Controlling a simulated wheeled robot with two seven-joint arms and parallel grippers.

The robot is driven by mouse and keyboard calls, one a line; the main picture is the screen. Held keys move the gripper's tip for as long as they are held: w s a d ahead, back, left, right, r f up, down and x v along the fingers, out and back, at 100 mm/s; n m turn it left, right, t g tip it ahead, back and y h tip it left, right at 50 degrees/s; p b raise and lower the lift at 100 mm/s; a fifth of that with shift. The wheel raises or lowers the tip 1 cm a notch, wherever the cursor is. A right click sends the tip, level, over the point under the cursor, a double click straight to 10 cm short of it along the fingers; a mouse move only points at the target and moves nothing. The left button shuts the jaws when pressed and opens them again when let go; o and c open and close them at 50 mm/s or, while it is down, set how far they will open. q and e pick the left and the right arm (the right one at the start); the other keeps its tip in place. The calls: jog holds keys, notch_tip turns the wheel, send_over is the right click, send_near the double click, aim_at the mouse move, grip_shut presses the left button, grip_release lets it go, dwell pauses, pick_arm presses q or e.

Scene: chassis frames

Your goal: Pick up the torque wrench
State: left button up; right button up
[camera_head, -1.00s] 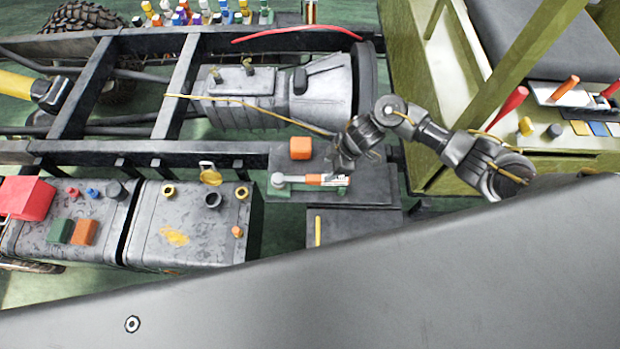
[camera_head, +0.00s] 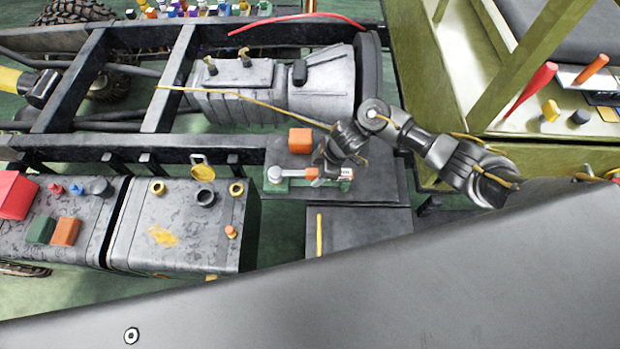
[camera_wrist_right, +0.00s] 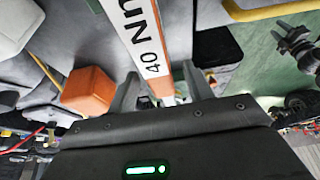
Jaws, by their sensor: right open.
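The torque wrench (camera_head: 305,173) lies across a green holder on a dark plate in the middle of the head view. It has a round silver head at its left and an orange part along its shaft. My right gripper (camera_head: 328,174) is over the wrench and hides part of it. In the right wrist view, the wrench (camera_wrist_right: 136,30) shows a white label reading "40 N" and orange edges. It runs between the two fingers of my open right gripper (camera_wrist_right: 162,88). I cannot tell whether the fingers touch it.
An orange block (camera_head: 300,140) stands just behind the wrench, and it also shows in the right wrist view (camera_wrist_right: 89,90). A dark box with a yellow bar (camera_head: 319,235) is in front. Two grey tanks (camera_head: 180,226) with fittings stand at the left. A green bench (camera_head: 545,150) is at the right.

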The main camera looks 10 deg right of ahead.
jog(key=shift+w+a+f, duration=0.1)
jog(key=shift+f, duration=0.4)
pick_arm(q)
jog(key=shift+f, duration=0.45)
pick_arm(e)
jog(key=shift+r, duration=0.1)
grip_shut()
pick_arm(q)
jog(key=shift+r, duration=0.1)
pick_arm(e)
jog(key=shift+r, duration=0.15)
